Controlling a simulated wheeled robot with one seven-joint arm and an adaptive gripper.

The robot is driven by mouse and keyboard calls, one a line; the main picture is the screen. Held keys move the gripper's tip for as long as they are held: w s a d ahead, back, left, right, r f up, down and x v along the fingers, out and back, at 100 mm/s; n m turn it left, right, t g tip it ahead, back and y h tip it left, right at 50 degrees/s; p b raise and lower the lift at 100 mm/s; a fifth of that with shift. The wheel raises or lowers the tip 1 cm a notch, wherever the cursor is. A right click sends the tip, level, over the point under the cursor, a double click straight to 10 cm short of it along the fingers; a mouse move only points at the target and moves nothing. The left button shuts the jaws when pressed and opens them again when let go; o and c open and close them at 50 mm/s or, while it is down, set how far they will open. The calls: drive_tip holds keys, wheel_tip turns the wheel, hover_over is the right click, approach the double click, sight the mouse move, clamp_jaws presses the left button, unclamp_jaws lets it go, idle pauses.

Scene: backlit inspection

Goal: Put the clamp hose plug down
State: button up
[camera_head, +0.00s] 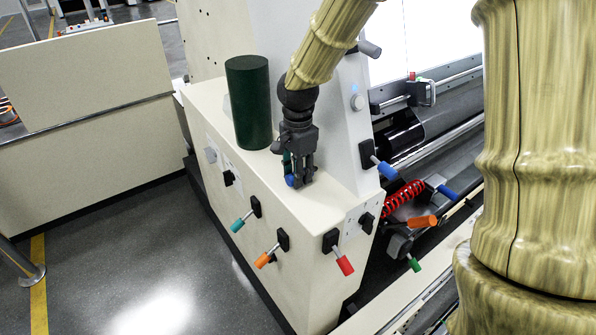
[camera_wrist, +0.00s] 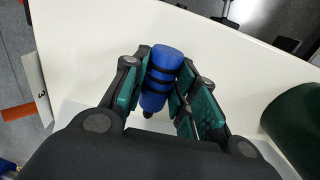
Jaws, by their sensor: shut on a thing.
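The clamp hose plug is a blue cylinder with black bands. In the wrist view the clamp hose plug (camera_wrist: 163,65) sits between the green pads of my gripper (camera_wrist: 160,88), which is shut on it. In the head view my gripper (camera_head: 297,178) points down just over the cream top of the machine housing (camera_head: 325,195). The blue end of the plug (camera_head: 290,181) shows at the fingertips there. Whether the plug touches the surface I cannot tell.
A dark green cylinder (camera_head: 249,105) stands on the same top, left of my gripper in the head view. Coloured-handled levers, such as the red one (camera_head: 344,265), stick out from the housing's sides. The top in front of my gripper is clear.

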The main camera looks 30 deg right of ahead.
drive_tip(key=shift+s+f, duration=0.1)
drive_tip(key=shift+f, duration=0.25)
drive_tip(key=shift+f, duration=0.1)
drive_tip(key=o, duration=1)
drive_tip(key=shift+o, duration=0.2)
wheel_tip(320, 180, up, 12)
drive_tip(key=b, duration=0.2)
